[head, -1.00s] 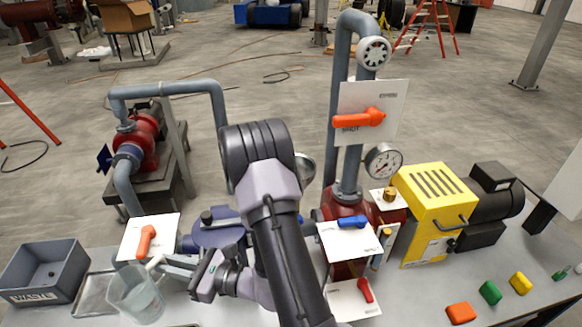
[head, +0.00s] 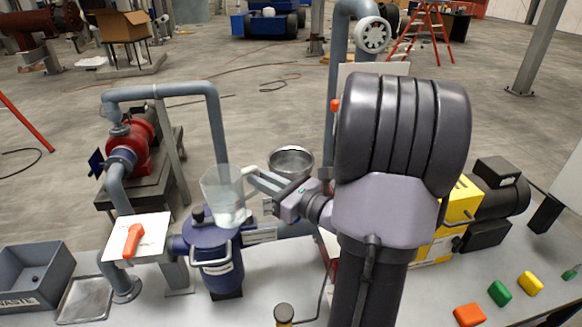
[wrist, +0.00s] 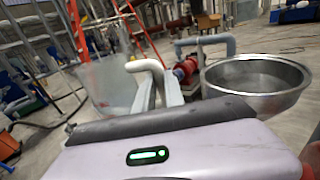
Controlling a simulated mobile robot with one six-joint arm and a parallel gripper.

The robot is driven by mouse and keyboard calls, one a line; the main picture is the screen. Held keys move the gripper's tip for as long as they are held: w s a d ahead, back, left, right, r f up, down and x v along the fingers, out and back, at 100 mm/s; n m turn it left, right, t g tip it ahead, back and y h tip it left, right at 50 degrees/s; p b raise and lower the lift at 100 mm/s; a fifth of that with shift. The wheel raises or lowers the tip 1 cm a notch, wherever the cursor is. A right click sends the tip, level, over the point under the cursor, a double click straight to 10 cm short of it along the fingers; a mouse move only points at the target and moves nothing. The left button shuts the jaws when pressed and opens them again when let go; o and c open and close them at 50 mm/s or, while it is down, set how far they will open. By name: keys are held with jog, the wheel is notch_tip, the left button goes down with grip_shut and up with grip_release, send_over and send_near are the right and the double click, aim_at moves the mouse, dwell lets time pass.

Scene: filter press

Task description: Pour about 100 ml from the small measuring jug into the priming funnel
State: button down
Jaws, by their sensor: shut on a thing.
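The small measuring jug (head: 219,190) is clear. My gripper (head: 252,178) is shut on its white handle (head: 238,171) and holds it raised above the blue vessel, in the head view. The jug looks close to upright with a slight lean; its liquid level is hard to tell. The priming funnel (head: 291,158), a wide metal bowl, is to the right of the jug, behind my gripper. In the wrist view the jug (wrist: 103,85) is at left and the funnel (wrist: 257,80) at right, with my fingers between them. The jug is apart from the funnel.
The blue lidded vessel (head: 212,262) stands below the jug. A vertical grey pipe (head: 215,130) rises behind the jug.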

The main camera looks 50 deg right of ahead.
jog(key=s+d+r+m+h+b, duration=0.1)
jog(key=s+d+r+m+h, duration=0.1)
jog(key=s+d, duration=0.3)
jog(key=shift+s+d+r+h, duration=0.3)
jog(key=shift+d+r+h, duration=0.1)
jog(key=shift+h, duration=0.2)
jog(key=shift+d+r+m+g+y+p, duration=0.4)
jog(key=shift+m+p, duration=1.25)
jog(key=shift+p, duration=2)
jog(key=shift+d+r+m+g+y+p, duration=0.15)
jog(key=shift+m+g+y+p, duration=0.45)
jog(key=shift+m+p, duration=2.1)
jog(key=shift+d+r+m+g+y+p, duration=0.25)
jog(key=shift+m+g+y+p, duration=0.3)
jog(key=shift+p, duration=4.1)
jog(key=shift+a+r+m+p, duration=0.1)
jog(key=shift+a+m+p, duration=0.05)
jog(key=shift+m+p, duration=0.2)
jog(key=shift+a+f+m+y+p, duration=0.35)
jog(key=shift+f+m+p, duration=0.2)
jog(key=shift+p, duration=0.05)
